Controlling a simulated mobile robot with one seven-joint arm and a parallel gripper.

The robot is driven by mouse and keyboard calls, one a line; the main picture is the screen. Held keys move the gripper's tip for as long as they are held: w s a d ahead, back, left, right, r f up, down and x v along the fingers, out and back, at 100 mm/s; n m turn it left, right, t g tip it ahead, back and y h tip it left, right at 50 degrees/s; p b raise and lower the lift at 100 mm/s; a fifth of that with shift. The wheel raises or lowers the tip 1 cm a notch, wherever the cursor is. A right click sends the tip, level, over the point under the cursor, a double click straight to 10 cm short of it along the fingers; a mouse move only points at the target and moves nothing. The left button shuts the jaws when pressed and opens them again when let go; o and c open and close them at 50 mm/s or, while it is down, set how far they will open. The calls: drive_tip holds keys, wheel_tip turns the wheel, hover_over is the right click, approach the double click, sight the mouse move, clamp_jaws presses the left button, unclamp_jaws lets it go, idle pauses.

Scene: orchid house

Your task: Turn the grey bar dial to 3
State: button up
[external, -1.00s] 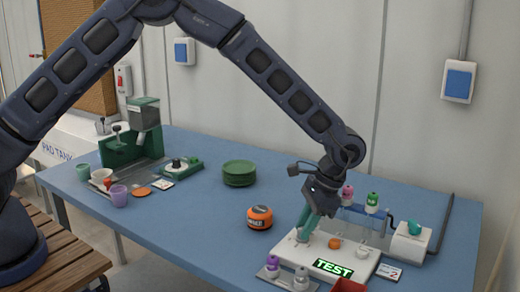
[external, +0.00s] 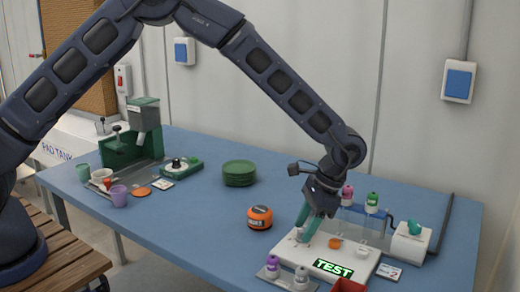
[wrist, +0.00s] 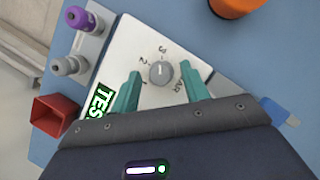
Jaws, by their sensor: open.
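The grey bar dial (wrist: 161,74) sits on a white panel (wrist: 128,45) in the wrist view. A short pale mark on the dial points up in the picture, roughly at the 3. My gripper (wrist: 161,79) has its teal fingers spread, one on each side of the dial, with gaps visible. In the external view my gripper (external: 308,226) is low over the left part of the white panel (external: 354,262), and the dial is hidden there.
A lit TEST sign (external: 333,268) is on the panel, near an orange knob (external: 335,243). Purple and grey-capped bottles (wrist: 76,18) and a red bin (wrist: 52,115) stand beside it.

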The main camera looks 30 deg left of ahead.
sight(303, 230)
drive_tip(key=v, duration=1)
drive_tip(key=shift+r, duration=0.3)
drive_tip(key=shift+w+d, duration=0.1)
drive_tip(key=shift+d, duration=0.05)
drive_tip(key=s+a+m+t+h, duration=0.1)
drive_tip(key=s+a+t+h, duration=0.2)
drive_tip(key=a, duration=0.1)
drive_tip(key=f, duration=1)
drive_tip(key=shift+s+d, duration=0.1)
drive_tip(key=shift+d, duration=0.15)
drive_tip(key=c, duration=1)
